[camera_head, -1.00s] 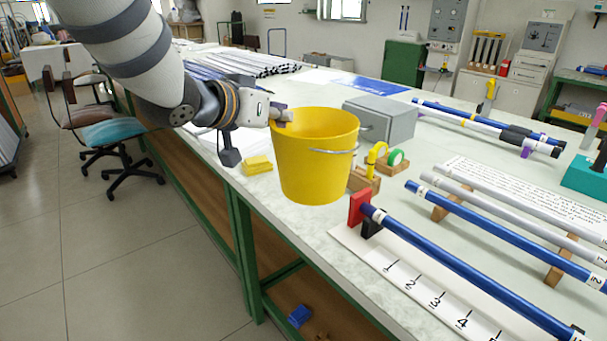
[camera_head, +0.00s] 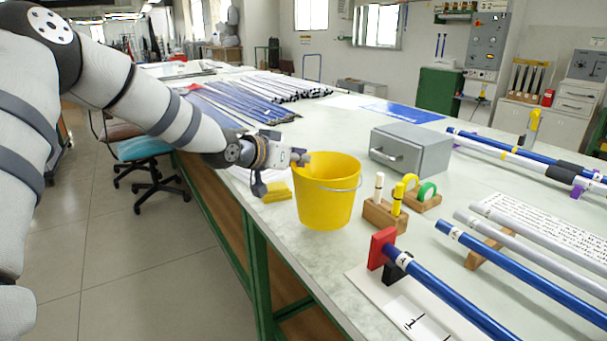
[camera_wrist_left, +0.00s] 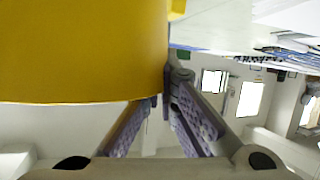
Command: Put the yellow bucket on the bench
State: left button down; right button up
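The yellow bucket (camera_head: 327,200) is upright at the near-left edge of the bench (camera_head: 280,222). I cannot tell whether its base touches the bench top or hangs just above it. My left gripper (camera_head: 301,158) comes in from the left at the bucket's rim and is shut on its wall. In the left wrist view the bucket (camera_wrist_left: 80,55) fills the upper left, and the finger pads (camera_wrist_left: 166,98) meet at its edge. The bucket's wire handle lies against its front side. My right gripper is out of view.
A yellow sponge-like block (camera_head: 277,191) lies left of the bucket. Right of it stand a wooden marker holder (camera_head: 384,215), a green tape roll (camera_head: 427,192) and a grey drawer box (camera_head: 412,150). A red stop (camera_head: 381,247) with blue rods is in front right.

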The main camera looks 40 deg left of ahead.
aim_at(300, 172)
pick_arm(q)
notch_tip(300, 172, down, 4)
jog(key=shift+w+a+r, duration=0.15)
jog(key=shift+r, duration=0.2)
jog(key=c, duration=2.2)
grip_release()
jog(key=shift+f, duration=0.2)
jog(key=o, duration=0.4)
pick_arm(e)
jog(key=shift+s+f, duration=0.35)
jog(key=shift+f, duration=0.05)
